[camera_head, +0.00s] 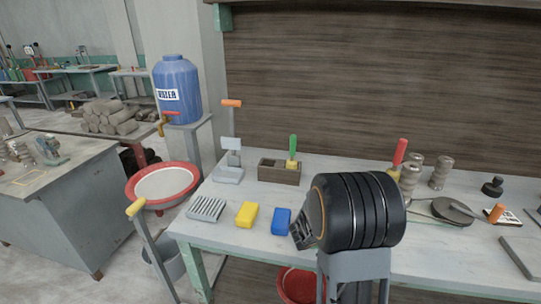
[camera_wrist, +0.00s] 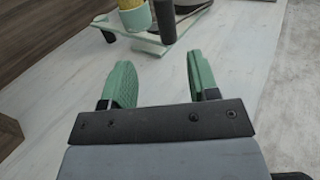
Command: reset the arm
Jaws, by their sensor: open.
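My gripper shows in the wrist view (camera_wrist: 162,80) with two green fingers spread apart and nothing between them. They are over the pale workbench top (camera_wrist: 165,110). In the head view my black, ribbed arm joint stands in front of the workbench (camera_head: 330,170) and hides part of it. The fingers cannot be made out clearly there. A blue block (camera_head: 281,221) lies just left of my arm, and a yellow block (camera_head: 247,215) lies further left.
A grey ribbed piece (camera_head: 207,208) lies at the bench's left end. A wooden box (camera_head: 279,172) with a green-handled tool (camera_head: 293,150) stands behind the blocks. Grey cylinders (camera_head: 441,172) and a dark round pan (camera_head: 453,211) are at the right. A red-rimmed basin (camera_head: 163,167) stands left.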

